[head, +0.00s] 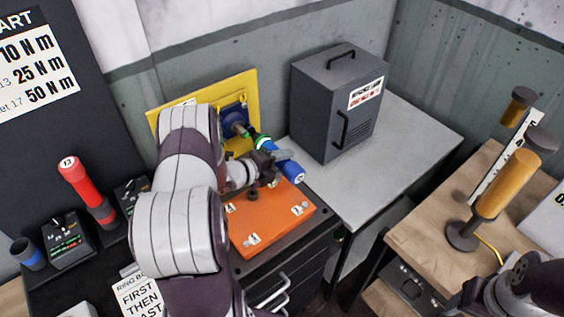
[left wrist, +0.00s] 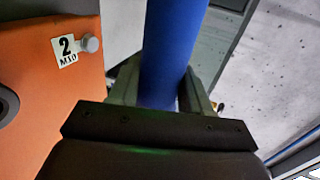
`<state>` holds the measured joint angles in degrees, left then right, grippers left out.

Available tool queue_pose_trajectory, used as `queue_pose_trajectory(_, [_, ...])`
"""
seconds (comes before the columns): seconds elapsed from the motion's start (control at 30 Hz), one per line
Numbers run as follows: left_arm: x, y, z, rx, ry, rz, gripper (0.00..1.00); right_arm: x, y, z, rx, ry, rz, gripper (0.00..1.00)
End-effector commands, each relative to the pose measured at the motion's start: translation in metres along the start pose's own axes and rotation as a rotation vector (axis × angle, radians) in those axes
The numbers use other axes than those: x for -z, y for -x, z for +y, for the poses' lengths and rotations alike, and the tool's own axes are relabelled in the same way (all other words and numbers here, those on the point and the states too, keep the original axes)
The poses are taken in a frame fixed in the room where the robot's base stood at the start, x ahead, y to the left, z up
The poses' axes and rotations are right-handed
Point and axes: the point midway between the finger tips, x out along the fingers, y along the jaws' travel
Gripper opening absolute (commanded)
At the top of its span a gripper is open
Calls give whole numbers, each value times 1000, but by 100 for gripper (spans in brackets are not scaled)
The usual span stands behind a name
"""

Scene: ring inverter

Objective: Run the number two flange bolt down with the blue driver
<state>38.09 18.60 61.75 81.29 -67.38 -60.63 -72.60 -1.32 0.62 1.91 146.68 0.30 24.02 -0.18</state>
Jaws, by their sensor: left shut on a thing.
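My left gripper (head: 268,168) is shut on the blue driver (head: 292,172), holding it tilted above the back of the orange flange plate (head: 272,228). The driver's thin end points up and left towards a round blue fitting (head: 233,117) on the yellow panel; I cannot tell if they touch. In the left wrist view the blue driver (left wrist: 172,50) sits between the fingers, its ends out of frame. The number two bolt (left wrist: 90,43) stands beside its "2 M10" label on the orange plate, left of and apart from the driver. My right gripper's fingers are not in view.
A red driver (head: 75,172) stands upright at the left in a holder, near an empty-looking blue-rimmed cup (head: 28,252). A dark cabinet (head: 340,100) stands on the grey table (head: 425,130) behind. A wooden bench (head: 425,225) at the right holds an amber-handled tool (head: 505,185).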

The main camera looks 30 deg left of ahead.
Motion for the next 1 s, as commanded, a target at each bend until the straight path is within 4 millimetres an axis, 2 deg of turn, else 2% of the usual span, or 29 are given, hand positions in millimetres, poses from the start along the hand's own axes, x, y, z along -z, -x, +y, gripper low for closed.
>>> queue_pose_trajectory(0.13, [-2, 0, -5, 9, -9, -7, 9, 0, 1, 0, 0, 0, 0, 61])
queue_pose_trajectory(0.7, [42, 1, -4, 6, -5, -1, 9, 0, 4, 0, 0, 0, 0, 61])
queue_pose_trajectory(1.0, [49, 1, -3, 5, -5, -2, 9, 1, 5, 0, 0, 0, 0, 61])
